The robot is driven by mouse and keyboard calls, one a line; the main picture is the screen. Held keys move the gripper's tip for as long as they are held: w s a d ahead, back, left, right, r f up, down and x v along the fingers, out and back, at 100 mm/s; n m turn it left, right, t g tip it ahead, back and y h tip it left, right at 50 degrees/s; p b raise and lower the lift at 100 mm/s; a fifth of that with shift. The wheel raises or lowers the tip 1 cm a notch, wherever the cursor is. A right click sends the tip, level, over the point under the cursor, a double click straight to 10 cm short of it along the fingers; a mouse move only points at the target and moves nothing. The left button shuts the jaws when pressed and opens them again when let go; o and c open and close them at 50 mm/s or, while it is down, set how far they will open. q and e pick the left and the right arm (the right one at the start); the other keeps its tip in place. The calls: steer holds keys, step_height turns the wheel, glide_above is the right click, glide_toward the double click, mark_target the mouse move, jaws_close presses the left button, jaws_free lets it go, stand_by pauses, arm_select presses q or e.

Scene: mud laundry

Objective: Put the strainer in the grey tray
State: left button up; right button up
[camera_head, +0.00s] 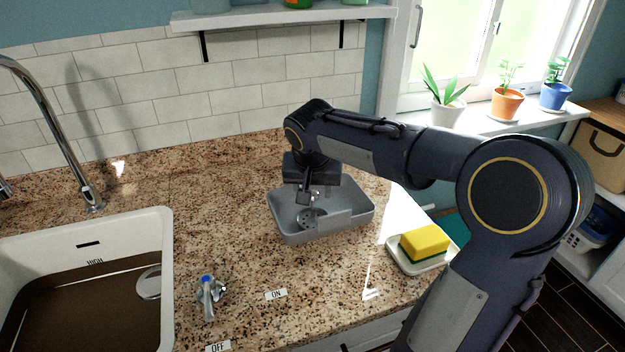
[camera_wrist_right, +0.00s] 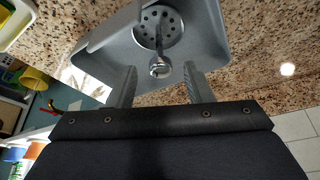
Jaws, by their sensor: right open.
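The grey tray (camera_head: 352,222) sits on the granite counter right of the sink; it also fills the top of the right wrist view (camera_wrist_right: 205,42). The strainer (camera_head: 311,220), a round metal disc with holes and a knobbed stem, is inside the tray. In the right wrist view the strainer (camera_wrist_right: 147,37) appears to lie on the tray floor with its knob toward the camera. My right gripper (camera_head: 308,196) is over the tray, open, its fingers apart on either side of the knob. My left gripper is not in view.
A white sink (camera_head: 168,262) with a tall faucet (camera_head: 68,150) and brown water is at left. A tap handle (camera_head: 208,292) stands beside it. A yellow sponge (camera_head: 424,242) lies on a white dish (camera_head: 398,258) right of the tray. Potted plants line the windowsill.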

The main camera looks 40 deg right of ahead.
steer(key=s+a+f+n+t+y, duration=0.1)
steer(key=s+a+f+n+y, duration=0.1)
steer(key=s+a, duration=0.6)
steer(key=s+a+f+n+t+y, duration=0.1)
steer(key=s+a+f+n+y, duration=0.2)
steer(key=s+a, duration=0.4)
steer(key=s+n+y, duration=0.1)
steer(key=s, duration=0.5)
steer(key=shift+s+a+n+y, duration=0.3)
steer(key=shift+a, duration=0.05)
stand_by(0.9)
